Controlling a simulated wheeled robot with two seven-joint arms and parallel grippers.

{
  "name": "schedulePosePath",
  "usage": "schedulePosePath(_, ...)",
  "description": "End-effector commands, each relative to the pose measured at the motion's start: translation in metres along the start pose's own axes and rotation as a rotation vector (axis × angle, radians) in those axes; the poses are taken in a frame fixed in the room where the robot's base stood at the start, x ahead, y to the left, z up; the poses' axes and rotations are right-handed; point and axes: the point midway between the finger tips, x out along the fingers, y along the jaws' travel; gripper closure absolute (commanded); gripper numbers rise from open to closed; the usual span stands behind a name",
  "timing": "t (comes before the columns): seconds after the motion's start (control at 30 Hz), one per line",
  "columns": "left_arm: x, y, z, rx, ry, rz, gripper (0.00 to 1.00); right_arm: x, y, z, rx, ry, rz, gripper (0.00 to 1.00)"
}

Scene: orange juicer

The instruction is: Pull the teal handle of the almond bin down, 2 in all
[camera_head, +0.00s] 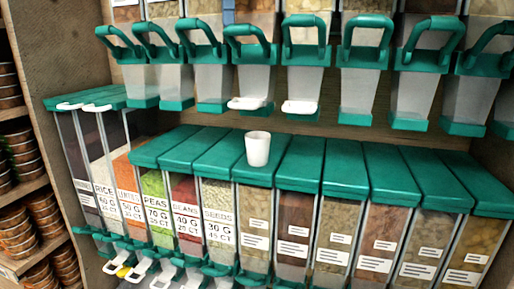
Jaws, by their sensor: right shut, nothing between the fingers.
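A row of clear upper bins with teal loop handles runs across the top. Handles include one at the left (120,35), one near the middle (248,32), one right of it (305,22) and one further right (367,24). They stick up and out from teal bands. I cannot read an almond label, and the upper bins' tops are cut off. White pieces (248,103) show at the bottoms of two middle bins. I see neither gripper in the head view.
A white cup (257,148) stands on the teal lids of the lower bins (295,160). Lower bins at left carry labels such as peas, beans and seeds. A wooden side panel (60,40) and shelves of stacked tins (15,225) bound the left.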

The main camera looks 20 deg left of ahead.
Motion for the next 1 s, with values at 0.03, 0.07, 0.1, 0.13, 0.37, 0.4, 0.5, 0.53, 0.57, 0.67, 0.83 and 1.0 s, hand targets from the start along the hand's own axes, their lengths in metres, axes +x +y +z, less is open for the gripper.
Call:
schedulePosePath(0.03,0.000,0.000,0.000,0.000,0.000,0.000,0.29,0.000,0.000,0.000,0.000,0.000,0.001,1.00)
schedulePosePath(0.07,0.000,0.000,0.000,0.000,0.000,0.000,0.29,0.001,0.000,0.000,0.000,0.000,0.001,1.00)
schedulePosePath(0.1,0.000,0.000,0.000,0.000,0.000,0.000,0.29,0.000,0.000,0.000,0.000,0.000,0.001,1.00)
schedulePosePath(0.13,0.000,0.000,0.000,0.000,0.000,0.000,0.29,0.000,0.000,0.000,0.000,0.000,0.001,1.00)
schedulePosePath(0.37,-0.003,0.001,0.000,0.000,0.000,0.000,0.29,-0.005,0.003,0.001,0.000,0.000,0.001,1.00)
schedulePosePath(0.4,-0.004,0.001,0.000,0.000,0.000,0.001,0.29,-0.007,0.004,0.002,-0.001,0.000,0.001,1.00)
schedulePosePath(0.5,-0.007,0.001,-0.001,0.000,0.000,0.001,0.29,-0.013,0.007,0.004,-0.002,0.000,0.001,1.00)
schedulePosePath(0.53,-0.008,0.001,-0.002,0.000,0.000,0.001,0.29,-0.015,0.008,0.004,-0.002,0.000,0.000,1.00)
schedulePosePath(0.57,-0.009,0.001,-0.002,0.000,0.001,0.001,0.29,-0.016,0.009,0.005,-0.002,-0.001,0.000,1.00)
schedulePosePath(0.67,-0.009,0.002,-0.003,0.000,0.001,0.001,0.29,-0.020,0.011,0.007,-0.001,0.000,0.000,1.00)
schedulePosePath(0.83,-0.011,0.002,-0.002,-0.001,0.001,0.002,0.29,-0.029,0.016,0.009,0.000,0.000,0.001,1.00)
schedulePosePath(1.0,-0.011,0.002,-0.001,-0.001,0.000,0.002,0.29,-0.030,0.018,0.010,0.001,0.000,0.001,1.00)
